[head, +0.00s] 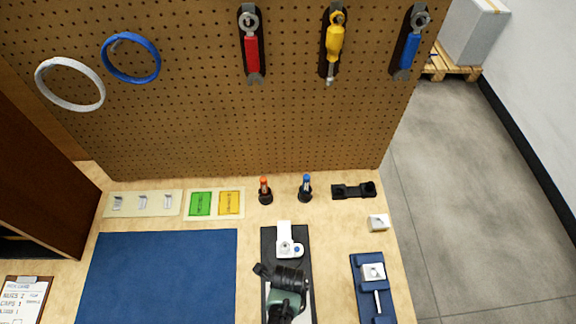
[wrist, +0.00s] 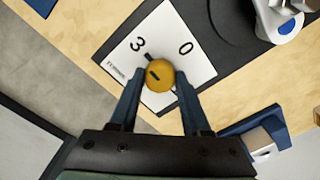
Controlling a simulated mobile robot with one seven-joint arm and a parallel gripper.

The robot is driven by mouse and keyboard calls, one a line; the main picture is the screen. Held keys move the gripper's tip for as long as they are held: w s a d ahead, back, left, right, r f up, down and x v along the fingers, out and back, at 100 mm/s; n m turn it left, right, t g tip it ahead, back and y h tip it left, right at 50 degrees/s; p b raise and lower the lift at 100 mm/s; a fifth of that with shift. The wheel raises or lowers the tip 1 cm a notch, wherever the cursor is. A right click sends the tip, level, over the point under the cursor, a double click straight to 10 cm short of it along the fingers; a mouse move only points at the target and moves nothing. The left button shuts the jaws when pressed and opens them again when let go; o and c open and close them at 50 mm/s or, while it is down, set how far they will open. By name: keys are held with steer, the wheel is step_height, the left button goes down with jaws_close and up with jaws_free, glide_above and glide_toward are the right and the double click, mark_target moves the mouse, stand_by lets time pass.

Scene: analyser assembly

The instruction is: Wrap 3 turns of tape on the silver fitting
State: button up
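The holder also shows at the lower right of the wrist view (wrist: 278,126). My gripper (wrist: 161,80) has its fingers on both sides of a round yellow knob (wrist: 159,76) and appears shut on it, well apart from the fitting. The knob is over a white card (wrist: 172,30) marked 3 and 0. My wrist hides this spot in the head view. I cannot identify the tape for certain.
A white device (head: 285,240) with a blue dot stands on the black mat (head: 269,240) behind my gripper. A blue mat (head: 160,275) lies clear on the left.

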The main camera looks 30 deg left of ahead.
steer(key=o, duration=0.4)
steer(key=shift+r, duration=0.15)
step_height(320, 180, up, 13)
stand_by(0.5)
steer(key=shift+w, duration=0.1)
stand_by(0.4)
